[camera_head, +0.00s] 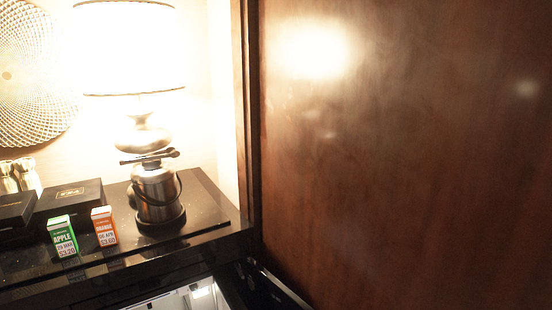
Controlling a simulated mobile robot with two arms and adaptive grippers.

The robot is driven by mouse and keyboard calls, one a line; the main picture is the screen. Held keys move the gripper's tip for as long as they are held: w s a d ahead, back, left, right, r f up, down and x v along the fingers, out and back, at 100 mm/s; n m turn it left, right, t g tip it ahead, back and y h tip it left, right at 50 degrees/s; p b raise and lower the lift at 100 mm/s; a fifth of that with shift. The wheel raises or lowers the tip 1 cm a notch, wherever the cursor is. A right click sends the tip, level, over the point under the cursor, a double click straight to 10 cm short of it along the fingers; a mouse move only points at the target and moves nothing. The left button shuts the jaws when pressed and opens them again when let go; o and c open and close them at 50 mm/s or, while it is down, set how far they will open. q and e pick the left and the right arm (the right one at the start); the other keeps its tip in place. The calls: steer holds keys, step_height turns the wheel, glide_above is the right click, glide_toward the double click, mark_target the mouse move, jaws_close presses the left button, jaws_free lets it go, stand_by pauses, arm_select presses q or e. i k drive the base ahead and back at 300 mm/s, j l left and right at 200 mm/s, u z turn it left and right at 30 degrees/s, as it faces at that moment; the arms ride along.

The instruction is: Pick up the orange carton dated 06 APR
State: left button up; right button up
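An orange carton (104,227) stands upright on the dark counter. Its label reads "ORANGE" with a date that looks like 06 APR and a price below. A green carton (62,236) labelled "APPLE" stands just to its left, with a small gap between them. Neither of my grippers shows in the head view.
A steel ice bucket (157,193) with tongs on top stands right of the cartons, before a lit lamp (130,50). Black boxes (70,198) lie behind the cartons. Below the counter (205,230) is a lit white compartment (185,298). A brown wooden panel (400,150) fills the right.

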mark_target(102, 218)
steer(key=u, duration=0.95)
